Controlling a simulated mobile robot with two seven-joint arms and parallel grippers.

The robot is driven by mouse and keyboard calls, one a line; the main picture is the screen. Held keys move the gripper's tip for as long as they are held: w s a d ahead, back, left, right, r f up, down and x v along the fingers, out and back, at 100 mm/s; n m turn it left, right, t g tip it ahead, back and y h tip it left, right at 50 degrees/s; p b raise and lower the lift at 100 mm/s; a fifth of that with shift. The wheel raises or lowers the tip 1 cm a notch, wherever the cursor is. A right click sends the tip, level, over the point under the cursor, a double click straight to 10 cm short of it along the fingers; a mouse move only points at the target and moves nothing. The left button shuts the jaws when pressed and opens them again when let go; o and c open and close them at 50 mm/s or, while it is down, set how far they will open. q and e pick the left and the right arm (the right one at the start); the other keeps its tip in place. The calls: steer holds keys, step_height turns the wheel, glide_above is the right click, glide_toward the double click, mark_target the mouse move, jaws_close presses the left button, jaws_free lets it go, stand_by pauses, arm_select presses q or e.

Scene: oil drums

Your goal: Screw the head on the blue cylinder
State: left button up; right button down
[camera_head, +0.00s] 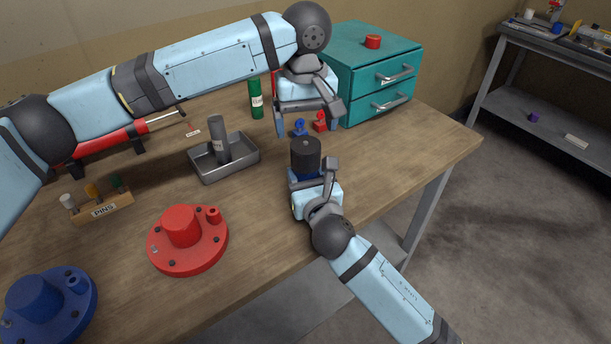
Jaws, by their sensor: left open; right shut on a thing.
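My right gripper (307,174) is shut on a dark-topped cylinder (305,150), which stands upright near the table's right front edge. A dark blue band shows low on it, partly hidden by the gripper, so I take it as the blue cylinder. A small blue head (299,128) sits just behind it on the table. A small red head (320,121) sits to the right of the blue one. My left gripper (307,116) is open, pointing down close to the two heads. I cannot tell whether its fingers touch either head.
A teal drawer cabinet (345,73) with a red cap (373,41) stands behind. A green cylinder (255,100), a metal tray (224,171) with a grey cylinder (217,138), a pin holder (103,209), a red flange (187,239) and a blue flange (48,305) occupy the left.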

mark_target(306, 144)
arm_select(q)
step_height(306, 144, down, 8)
steer(key=shift+r, duration=0.1)
stand_by(0.4)
